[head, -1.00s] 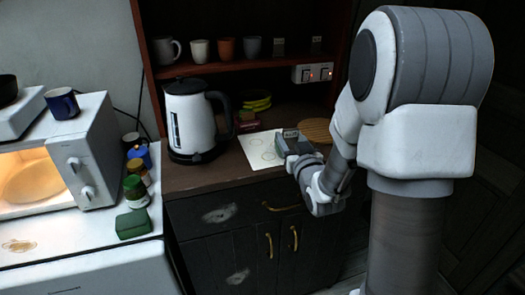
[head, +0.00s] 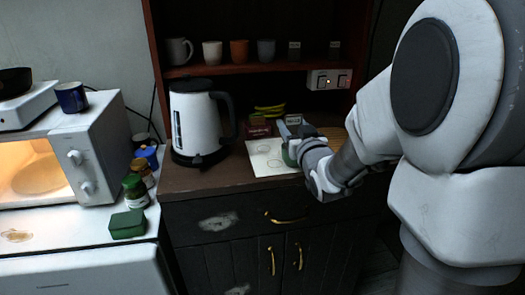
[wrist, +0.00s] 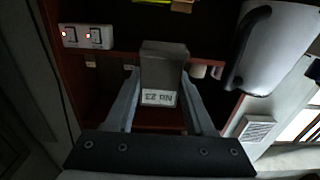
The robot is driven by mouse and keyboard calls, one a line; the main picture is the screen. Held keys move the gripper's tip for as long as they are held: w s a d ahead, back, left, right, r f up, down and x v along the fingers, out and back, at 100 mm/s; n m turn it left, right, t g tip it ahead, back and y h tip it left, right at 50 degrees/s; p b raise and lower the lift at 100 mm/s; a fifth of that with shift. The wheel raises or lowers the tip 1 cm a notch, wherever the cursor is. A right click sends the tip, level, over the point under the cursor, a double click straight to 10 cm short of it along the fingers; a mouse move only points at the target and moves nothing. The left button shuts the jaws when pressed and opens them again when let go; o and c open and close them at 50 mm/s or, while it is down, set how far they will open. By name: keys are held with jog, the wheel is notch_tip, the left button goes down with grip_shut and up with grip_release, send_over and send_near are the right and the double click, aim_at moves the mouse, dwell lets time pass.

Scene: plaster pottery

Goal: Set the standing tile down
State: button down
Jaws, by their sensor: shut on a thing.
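My gripper (head: 298,133) is at the front right of the kettle, over the right part of a pale sheet (head: 262,162) marked with rings. It is shut on a grey block-like tile with a pale label, and the labelled tile (head: 293,119) shows at the fingertips. In the wrist view the tile (wrist: 164,65) sits between the two fingers (wrist: 160,88), its label reading "NO 23" upside down. The head view does not settle whether its lower edge touches the sheet; my gripper hides it. Two similar small tiles (head: 294,50) (head: 334,50) stand on the shelf.
The white kettle (head: 195,122) stands left of the sheet. Behind are a dark red box (head: 259,130) and yellow items (head: 270,110). A switch panel (head: 329,80) is on the shelf edge. Several cups, among them an orange one (head: 239,50), line the shelf. The sheet's left part is clear.

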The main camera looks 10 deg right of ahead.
jog(key=w+a+f, duration=0.2)
jog(key=w+a, duration=0.1)
jog(key=w+a+f, duration=0.3)
jog(key=shift+w+a+f+b, duration=0.3)
jog(key=shift+a+f, duration=0.05)
jog(key=shift+a, duration=0.05)
jog(key=shift+f+b, duration=0.3)
jog(key=shift+f, duration=1.75)
jog(key=shift+f, duration=0.15)
jog(key=shift+c, duration=1.3)
grip_release()
